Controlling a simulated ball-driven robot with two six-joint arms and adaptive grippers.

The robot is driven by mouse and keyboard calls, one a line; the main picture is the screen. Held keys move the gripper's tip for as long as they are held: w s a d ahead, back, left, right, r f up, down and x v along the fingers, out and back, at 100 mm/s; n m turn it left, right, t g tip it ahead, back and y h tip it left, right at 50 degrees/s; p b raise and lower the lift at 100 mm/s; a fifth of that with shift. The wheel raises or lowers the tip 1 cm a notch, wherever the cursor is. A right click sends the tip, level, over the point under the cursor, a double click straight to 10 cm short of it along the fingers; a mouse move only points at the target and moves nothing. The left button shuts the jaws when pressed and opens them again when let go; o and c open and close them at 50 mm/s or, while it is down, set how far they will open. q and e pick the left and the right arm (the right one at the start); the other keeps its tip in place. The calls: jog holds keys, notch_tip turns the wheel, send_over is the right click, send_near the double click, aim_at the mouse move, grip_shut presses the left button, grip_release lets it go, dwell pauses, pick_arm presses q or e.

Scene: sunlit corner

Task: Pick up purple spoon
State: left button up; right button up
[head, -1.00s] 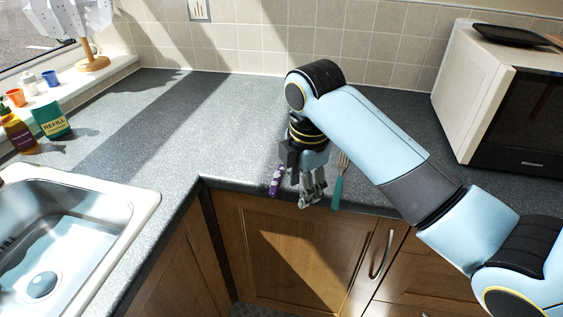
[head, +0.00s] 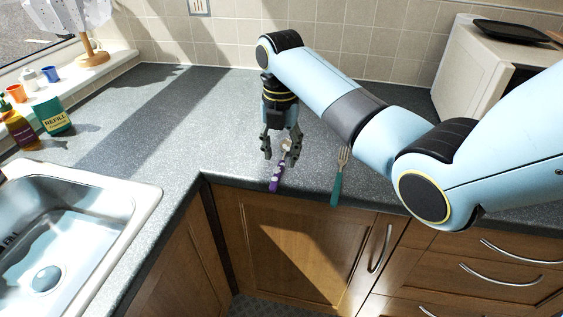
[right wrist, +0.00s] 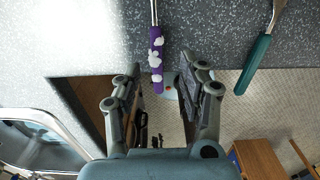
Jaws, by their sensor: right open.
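The purple spoon (head: 274,184) lies on the grey counter near its front edge. Its purple handle has white patches and points toward the edge. In the right wrist view the handle (right wrist: 156,55) shows just beyond the fingertips, roughly between them, with a metal shaft running out of the top of the frame. My right gripper (head: 280,157) is open and points down over the spoon, partly hiding its far end in the head view. My left gripper is not in view.
A fork with a teal handle (head: 337,188) lies right of the spoon. A sink (head: 75,225) is at left, with a soap bottle (head: 19,130) and a refill pack (head: 54,117) behind it. A microwave (head: 480,75) stands at right. The counter behind the gripper is clear.

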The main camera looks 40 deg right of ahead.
aim_at(279, 170)
jog(key=f, duration=0.4)
jog(key=shift+a, duration=0.25)
grip_shut()
